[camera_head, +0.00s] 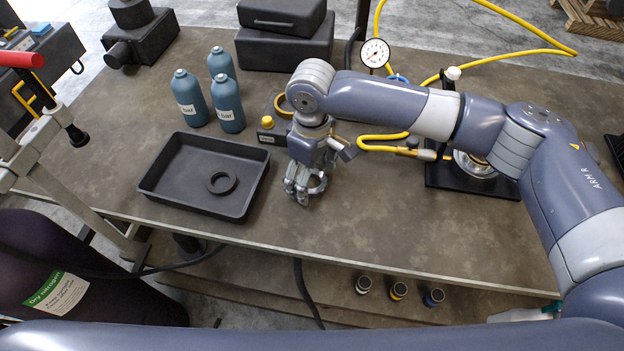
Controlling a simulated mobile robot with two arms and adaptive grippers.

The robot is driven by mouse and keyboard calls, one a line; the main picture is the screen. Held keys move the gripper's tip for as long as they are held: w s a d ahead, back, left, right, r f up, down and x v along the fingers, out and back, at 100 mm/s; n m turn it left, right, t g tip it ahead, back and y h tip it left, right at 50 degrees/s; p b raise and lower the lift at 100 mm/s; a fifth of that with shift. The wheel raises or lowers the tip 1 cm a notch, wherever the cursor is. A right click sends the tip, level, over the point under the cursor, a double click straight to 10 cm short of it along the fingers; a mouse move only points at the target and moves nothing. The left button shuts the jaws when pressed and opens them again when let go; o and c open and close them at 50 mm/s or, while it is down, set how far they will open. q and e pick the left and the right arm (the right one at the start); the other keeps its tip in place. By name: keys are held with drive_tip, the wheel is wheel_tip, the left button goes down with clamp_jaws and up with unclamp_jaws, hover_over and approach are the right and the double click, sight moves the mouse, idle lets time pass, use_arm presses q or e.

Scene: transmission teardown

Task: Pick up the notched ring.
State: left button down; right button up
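A grey metallic ring (319,186), which looks like the notched ring, shows at the fingers of my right gripper (301,190), low over the workbench. The fingers point down and cover the ring's left part. I cannot tell whether they are closed on it or only around it, nor whether it touches the bench. Its notches are too small to make out. My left gripper is not in view.
A black tray (160,190) left of the gripper holds a dark ring (221,182). Blue-grey bottles (228,106) stand behind it. A yellow-topped block (268,131), a gauge (375,53) and a yellow hose (375,144) lie near my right arm. The bench front right of the gripper is clear.

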drive_tip(key=shift+s, duration=0.1)
drive_tip(key=c, duration=1.3)
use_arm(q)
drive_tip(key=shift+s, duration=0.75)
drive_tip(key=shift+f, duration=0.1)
use_arm(e)
drive_tip(key=shift+r, duration=0.1)
